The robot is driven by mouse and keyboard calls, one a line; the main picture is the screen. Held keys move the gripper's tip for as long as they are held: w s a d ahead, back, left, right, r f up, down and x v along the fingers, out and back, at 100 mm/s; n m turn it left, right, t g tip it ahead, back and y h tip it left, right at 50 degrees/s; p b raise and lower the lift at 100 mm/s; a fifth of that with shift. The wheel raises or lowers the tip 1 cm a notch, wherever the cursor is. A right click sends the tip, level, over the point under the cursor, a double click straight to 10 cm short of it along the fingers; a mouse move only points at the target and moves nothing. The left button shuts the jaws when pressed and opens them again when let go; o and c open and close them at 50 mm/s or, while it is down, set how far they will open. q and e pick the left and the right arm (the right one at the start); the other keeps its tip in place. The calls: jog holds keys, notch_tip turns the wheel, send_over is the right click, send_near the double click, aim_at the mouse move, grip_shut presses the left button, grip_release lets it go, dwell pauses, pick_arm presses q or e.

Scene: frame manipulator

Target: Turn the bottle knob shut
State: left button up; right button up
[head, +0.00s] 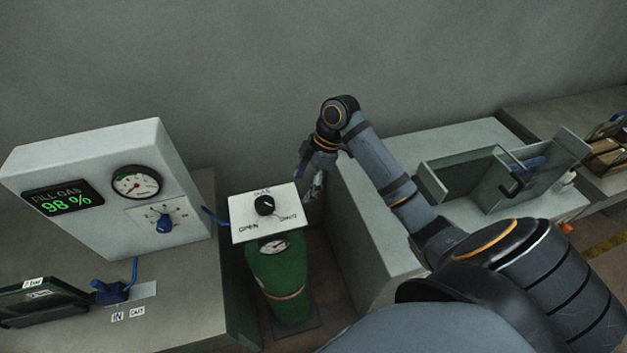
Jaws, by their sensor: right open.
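The green gas bottle (277,285) stands upright between two benches. A white plate (246,233) on top of it is marked GAS, with OPEN at its lower left and SHUT at its lower right. The black bottle knob (264,205) sits on this plate. Its pointer is too small to read surely. My right gripper (313,187) is open, just right of the plate and apart from the knob. Its fingers point down and are small and dark in the view. My left gripper is out of view.
A white panel (90,150) at the left reads FILL GAS 98 % and carries a gauge (136,182) and a blue knob (164,224). A glass-sided frame (470,175) stands on the right bench (470,140). A blue clamp (110,291) lies on the left bench.

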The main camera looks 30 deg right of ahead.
jog(key=shift+s+d, duration=0.2)
jog(key=shift+d, duration=0.4)
jog(key=shift+s+d, duration=0.15)
jog(key=shift+d, duration=0.45)
jog(key=w+d+f+m+t+h+b, duration=0.15)
jog(key=f+m, duration=0.25)
jog(key=f, duration=0.8)
jog(key=d+f+m+b, duration=0.3)
jog(key=f+m, duration=0.1)
jog(key=f, duration=0.7)
jog(key=s+d+f+m+h+b, duration=0.15)
jog(key=s+f, duration=0.35)
jog(key=f, duration=0.5)
jog(key=s+d+f+m+h+b, duration=0.1)
jog(key=s+f+m+b, duration=0.2)
jog(key=f, duration=0.8)
jog(key=s+a+f+b, duration=0.1)
jog(key=s+a+f, duration=0.1)
jog(key=s+f, duration=0.5)
jog(key=s+a+f+m+g+b, duration=0.1)
jog(key=s+f, duration=0.5)
jog(key=s, duration=0.7)
jog(key=s+a+f+m+h+b, duration=0.1)
jog(key=s+a+f+b, duration=0.1)
jog(key=s+a+f, duration=0.2)
jog(key=s+f, duration=0.3)
jog(key=s, duration=0.3)
jog(key=shift+s+f, duration=0.25)
jog(key=shift+f, duration=0.05)
